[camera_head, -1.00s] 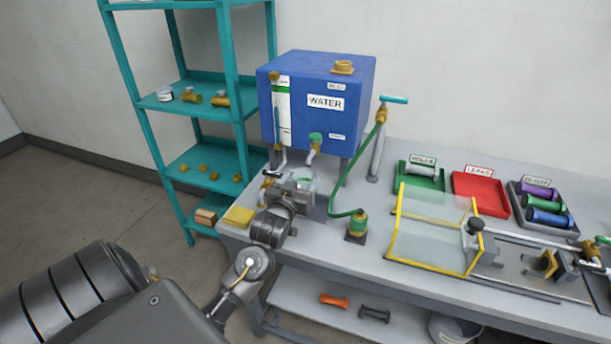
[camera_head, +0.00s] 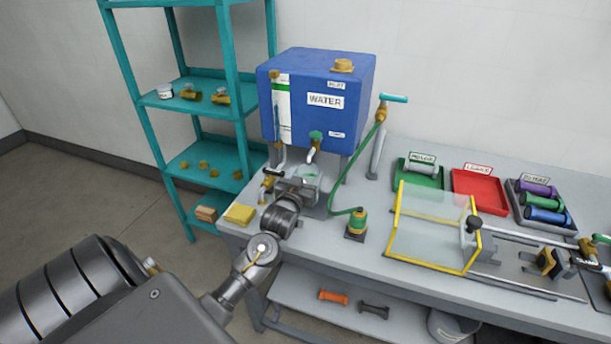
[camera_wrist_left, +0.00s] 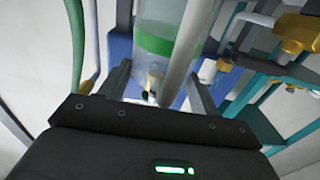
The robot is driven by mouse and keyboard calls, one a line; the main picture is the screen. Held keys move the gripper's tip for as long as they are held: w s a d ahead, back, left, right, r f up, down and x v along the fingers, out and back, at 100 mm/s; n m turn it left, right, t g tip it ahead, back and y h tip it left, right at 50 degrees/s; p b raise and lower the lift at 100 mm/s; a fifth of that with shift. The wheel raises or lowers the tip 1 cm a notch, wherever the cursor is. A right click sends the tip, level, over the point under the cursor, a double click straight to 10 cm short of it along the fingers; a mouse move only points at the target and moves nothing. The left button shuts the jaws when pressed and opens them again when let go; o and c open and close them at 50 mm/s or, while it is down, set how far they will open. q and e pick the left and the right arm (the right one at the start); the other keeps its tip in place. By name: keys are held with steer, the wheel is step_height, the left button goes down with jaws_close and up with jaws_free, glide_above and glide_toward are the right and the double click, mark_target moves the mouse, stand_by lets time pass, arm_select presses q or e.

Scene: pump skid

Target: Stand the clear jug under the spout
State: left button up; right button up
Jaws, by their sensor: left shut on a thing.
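The clear jug (camera_head: 309,171), with a green band, is at the left end of the bench, close below the spout (camera_head: 312,155) of the blue water tank (camera_head: 318,105). My left gripper (camera_head: 303,182) is shut on the jug from the front. In the left wrist view the jug's clear wall and green band (camera_wrist_left: 158,43) show between the two fingers (camera_wrist_left: 160,88). My gripper hides the jug's lower part in the head view, so I cannot tell whether its base touches the bench. My right gripper is not in view.
A yellow sponge-like block (camera_head: 239,214) lies left of my gripper. A green hose (camera_head: 345,190) runs down to a green and brass fitting (camera_head: 356,223) on the right. A teal shelf (camera_head: 200,165) stands at the left. A yellow-edged clear guard (camera_head: 430,232) stands farther right.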

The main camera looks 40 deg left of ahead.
arm_select(q)
steer(key=shift+f, duration=0.35)
steer(key=o, duration=1.3)
steer(key=shift+c, duration=0.2)
steer(key=r+b+v, duration=0.1)
steer(key=b+v, duration=0.1)
steer(key=v, duration=1)
steer(key=shift+r, duration=0.1)
